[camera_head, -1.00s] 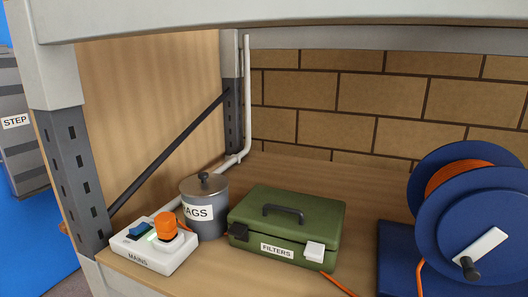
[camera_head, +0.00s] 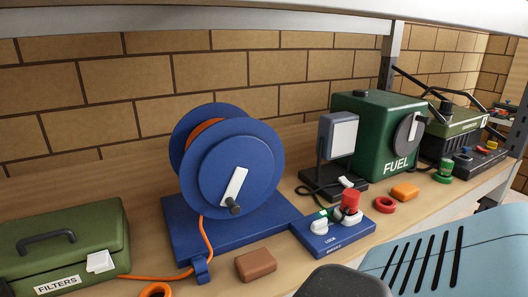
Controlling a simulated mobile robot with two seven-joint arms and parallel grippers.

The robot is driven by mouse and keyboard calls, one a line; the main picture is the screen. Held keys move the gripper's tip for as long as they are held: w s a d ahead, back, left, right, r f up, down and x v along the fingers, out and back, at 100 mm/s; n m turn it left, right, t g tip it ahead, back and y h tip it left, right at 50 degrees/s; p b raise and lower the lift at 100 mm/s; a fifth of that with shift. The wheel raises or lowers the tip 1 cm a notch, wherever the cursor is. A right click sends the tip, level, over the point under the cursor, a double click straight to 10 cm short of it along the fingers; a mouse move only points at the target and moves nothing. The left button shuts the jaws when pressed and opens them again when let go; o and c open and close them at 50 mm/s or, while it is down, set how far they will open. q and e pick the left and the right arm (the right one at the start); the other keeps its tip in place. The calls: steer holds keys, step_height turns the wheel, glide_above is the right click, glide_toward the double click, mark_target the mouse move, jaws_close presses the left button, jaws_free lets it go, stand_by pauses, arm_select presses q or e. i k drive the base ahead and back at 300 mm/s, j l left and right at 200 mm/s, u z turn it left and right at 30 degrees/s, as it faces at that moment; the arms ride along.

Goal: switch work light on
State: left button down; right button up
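The work light (camera_head: 338,138) appears to be the grey lamp with a pale panel, on a black stand on the shelf between the cable reel and the green fuel unit. Its panel looks unlit. A black cable lies at its base. In front is a blue socket box (camera_head: 330,239) marked LOCK, with a red plug-like piece (camera_head: 351,202) and a small white and green part (camera_head: 320,220) on top. I cannot tell which switch serves the lamp. Neither of my grippers is in view.
A blue cable reel (camera_head: 235,165) with orange cable stands left of the lamp; a green FILTERS case (camera_head: 65,240) is further left. The green FUEL unit (camera_head: 380,120) stands right. A brown block (camera_head: 256,264) lies in front. A light-blue slotted surface (camera_head: 460,255) covers the lower right.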

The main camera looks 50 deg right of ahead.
mark_target(342, 180)
steer(key=z, duration=2.15)
